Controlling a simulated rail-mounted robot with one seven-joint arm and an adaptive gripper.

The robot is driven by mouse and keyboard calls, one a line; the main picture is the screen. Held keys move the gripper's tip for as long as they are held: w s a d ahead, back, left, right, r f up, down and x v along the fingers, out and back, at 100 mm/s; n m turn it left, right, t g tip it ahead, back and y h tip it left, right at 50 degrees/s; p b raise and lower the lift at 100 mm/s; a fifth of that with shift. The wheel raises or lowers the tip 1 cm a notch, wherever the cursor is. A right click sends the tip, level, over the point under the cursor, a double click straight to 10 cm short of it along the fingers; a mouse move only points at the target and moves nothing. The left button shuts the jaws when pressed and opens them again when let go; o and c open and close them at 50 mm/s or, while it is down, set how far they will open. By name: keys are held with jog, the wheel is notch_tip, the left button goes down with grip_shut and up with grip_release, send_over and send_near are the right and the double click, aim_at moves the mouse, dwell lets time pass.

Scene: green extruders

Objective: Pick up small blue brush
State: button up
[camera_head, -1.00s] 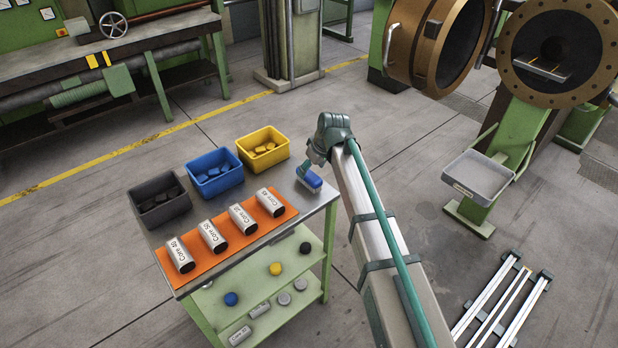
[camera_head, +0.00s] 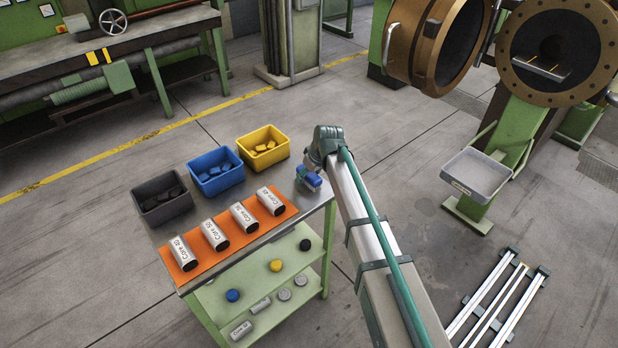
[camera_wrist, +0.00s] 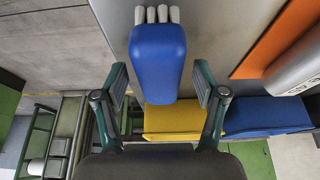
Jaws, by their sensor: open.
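The small blue brush (camera_wrist: 158,58) shows large in the wrist view, with a blue body and several pale bristle tufts at its top end. It lies at the right end of the metal cart top, beside the orange mat. My gripper (camera_wrist: 159,85) is open, with one finger on each side of the brush's near part and gaps between. In the head view my gripper (camera_head: 304,182) is low over the cart's right end, and the blue brush (camera_head: 313,180) shows partly hidden by it.
The orange mat (camera_head: 233,239) holds several labelled core cylinders. A grey bin (camera_head: 160,205), a blue bin (camera_head: 215,182) and a yellow bin (camera_head: 264,157) stand along the back edge. The cart's lower shelf (camera_head: 213,300) holds caps and cylinders.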

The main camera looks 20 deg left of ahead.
jog(key=shift+f, duration=0.2)
dwell(0.4)
grip_shut()
dwell(0.3)
jog(key=shift+r, duration=0.35)
jog(key=shift+r+b, duration=0.5)
jog(key=shift+r, duration=0.05)
jog(key=s+d+r+b, duration=0.5)
jog(key=s+d+r, duration=0.2)
jog(key=s+r, duration=0.4)
jog(key=shift+s+d+r, duration=0.2)
jog(key=shift+s+r, duration=0.15)
jog(key=shift+s, duration=0.05)
